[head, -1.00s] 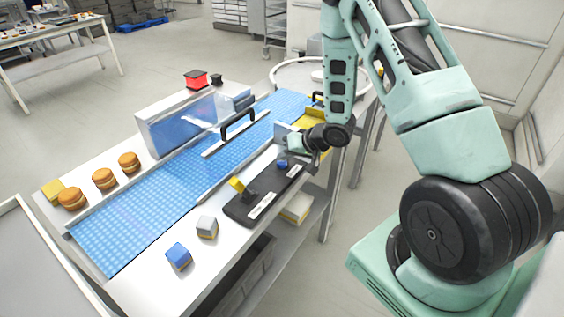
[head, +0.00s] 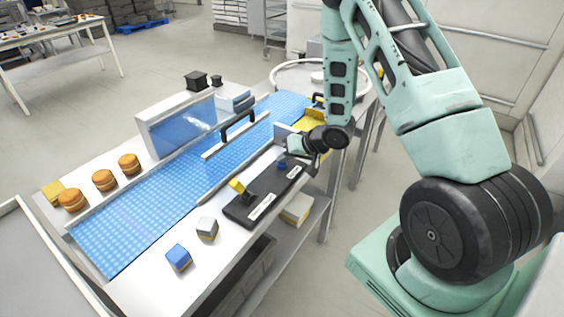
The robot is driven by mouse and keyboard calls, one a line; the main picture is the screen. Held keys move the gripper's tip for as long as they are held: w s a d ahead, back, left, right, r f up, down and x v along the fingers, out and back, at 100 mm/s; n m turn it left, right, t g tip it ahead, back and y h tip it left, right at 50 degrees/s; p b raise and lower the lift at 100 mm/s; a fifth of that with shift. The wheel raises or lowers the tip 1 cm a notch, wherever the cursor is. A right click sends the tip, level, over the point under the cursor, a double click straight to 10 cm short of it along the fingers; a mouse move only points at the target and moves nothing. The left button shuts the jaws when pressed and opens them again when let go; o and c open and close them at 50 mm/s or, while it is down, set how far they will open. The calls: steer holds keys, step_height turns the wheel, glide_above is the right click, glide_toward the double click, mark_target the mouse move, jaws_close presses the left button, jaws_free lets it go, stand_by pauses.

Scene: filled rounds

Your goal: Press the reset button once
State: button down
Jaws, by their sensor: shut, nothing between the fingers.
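A black control panel (head: 237,213) lies along the near side of the table, with white label strips. A blue button (head: 282,165) sits at its far end; I take this for the reset button, though its label is too small to read. A yellow-handled lever (head: 237,186) stands at the panel's near end. My gripper (head: 293,152) is shut and empty, close above and just beyond the blue button. I cannot tell whether the fingertips touch it.
A blue conveyor belt (head: 130,226) runs beside the panel, with a clear guard (head: 184,128) and a black-handled bar (head: 236,137) across it. Filled rounds (head: 104,179) stand on the far ledge. A black lamp box (head: 196,81) is dark. Two small blocks (head: 178,257) lie near the panel.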

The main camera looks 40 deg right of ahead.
mark_target(286, 165)
steer(key=shift+r+p, duration=0.55)
steer(key=shift+r, duration=0.2)
step_height(286, 165, up, 5)
steer(key=p, duration=0.4)
steer(key=shift+r+p, duration=0.1)
steer(key=shift+p, duration=0.3)
